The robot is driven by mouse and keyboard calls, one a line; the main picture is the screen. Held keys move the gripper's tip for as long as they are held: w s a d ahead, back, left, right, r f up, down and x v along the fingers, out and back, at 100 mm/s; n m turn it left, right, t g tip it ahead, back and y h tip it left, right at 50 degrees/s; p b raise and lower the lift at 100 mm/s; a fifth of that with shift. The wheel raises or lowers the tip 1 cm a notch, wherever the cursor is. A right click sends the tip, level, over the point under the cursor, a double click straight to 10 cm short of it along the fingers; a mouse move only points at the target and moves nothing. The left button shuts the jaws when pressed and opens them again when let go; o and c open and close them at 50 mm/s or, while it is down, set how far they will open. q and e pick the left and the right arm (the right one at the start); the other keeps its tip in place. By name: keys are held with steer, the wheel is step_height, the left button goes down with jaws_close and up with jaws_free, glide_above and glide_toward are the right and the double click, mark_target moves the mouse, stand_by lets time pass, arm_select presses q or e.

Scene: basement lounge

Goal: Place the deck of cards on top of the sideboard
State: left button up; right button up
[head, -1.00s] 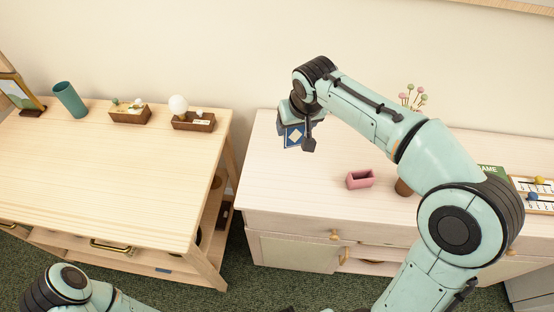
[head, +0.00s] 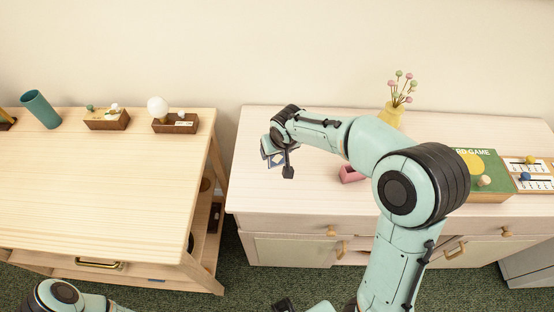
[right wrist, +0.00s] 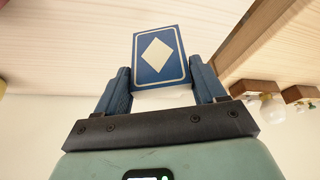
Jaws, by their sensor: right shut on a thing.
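The deck of cards (right wrist: 160,58) is blue with a cream diamond and border. My right gripper (right wrist: 165,88) is shut on it, one finger at each side. In the head view the right gripper (head: 274,158) is over the left part of the pale wood sideboard (head: 262,190), and only a little of the deck (head: 275,164) shows below it. I cannot tell whether the deck touches the top. My left gripper does not show clearly; only part of the left arm is at the bottom left.
A pink holder (head: 350,174), a yellow vase with flowers (head: 390,114), a green game box (head: 482,172) and a bead-like board (head: 530,174) stand on the sideboard. A separate wooden table (head: 95,180) is at left, across a gap. The sideboard's front left top is clear.

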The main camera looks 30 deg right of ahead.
mark_target(277, 158)
steer(key=shift+f, duration=2.25)
steer(key=shift+f+b, duration=0.2)
steer(key=shift+b, duration=0.15)
steer(key=o, duration=1.1)
steer(key=shift+c, duration=0.2)
steer(key=shift+r, duration=0.1)
steer(key=shift+r, duration=0.25)
steer(key=v, duration=1.1)
steer(key=shift+r+p, duration=0.35)
steer(key=shift+p, duration=0.05)
steer(key=shift+s, duration=0.1)
